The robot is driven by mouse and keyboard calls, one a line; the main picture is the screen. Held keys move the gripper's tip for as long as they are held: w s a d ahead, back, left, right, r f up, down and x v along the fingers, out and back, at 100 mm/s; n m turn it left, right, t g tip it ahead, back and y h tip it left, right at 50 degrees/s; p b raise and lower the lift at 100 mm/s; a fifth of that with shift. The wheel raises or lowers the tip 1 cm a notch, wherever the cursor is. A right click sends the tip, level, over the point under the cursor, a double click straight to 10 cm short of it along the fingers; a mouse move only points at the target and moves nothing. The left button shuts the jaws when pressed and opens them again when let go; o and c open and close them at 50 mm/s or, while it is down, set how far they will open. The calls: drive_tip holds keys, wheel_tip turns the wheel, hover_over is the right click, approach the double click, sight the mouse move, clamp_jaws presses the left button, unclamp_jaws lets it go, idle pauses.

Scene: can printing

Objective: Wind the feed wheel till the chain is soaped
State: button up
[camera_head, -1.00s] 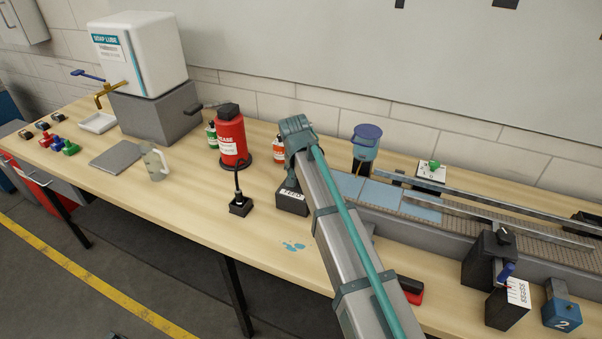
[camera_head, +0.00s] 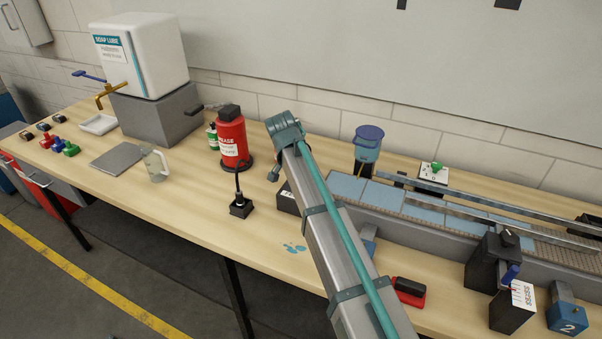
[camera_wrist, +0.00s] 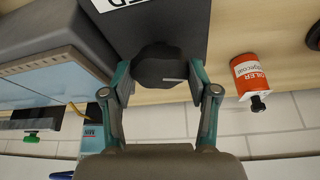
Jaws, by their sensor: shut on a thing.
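My gripper (camera_wrist: 160,80) is shut on the dark round feed wheel (camera_wrist: 157,62), with one teal-jointed finger on each side of it. The wheel sits on the dark feed box (camera_wrist: 178,25), whose white label shows at the picture's top edge. In the head view my arm hides the wheel and most of the feed box (camera_head: 287,198). The chain conveyor (camera_head: 480,228) runs off to the right. Its near part carries blue patches (camera_head: 382,195), and its far part is bare grey-brown. The blue soap pot (camera_head: 367,145) stands behind the conveyor's near end.
A red grease canister (camera_head: 232,142) stands left of my arm. Rails run along the conveyor.

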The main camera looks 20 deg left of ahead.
drive_tip(key=o, duration=1.2)
drive_tip(key=shift+c, duration=0.2)
drive_tip(key=v, duration=1.2)
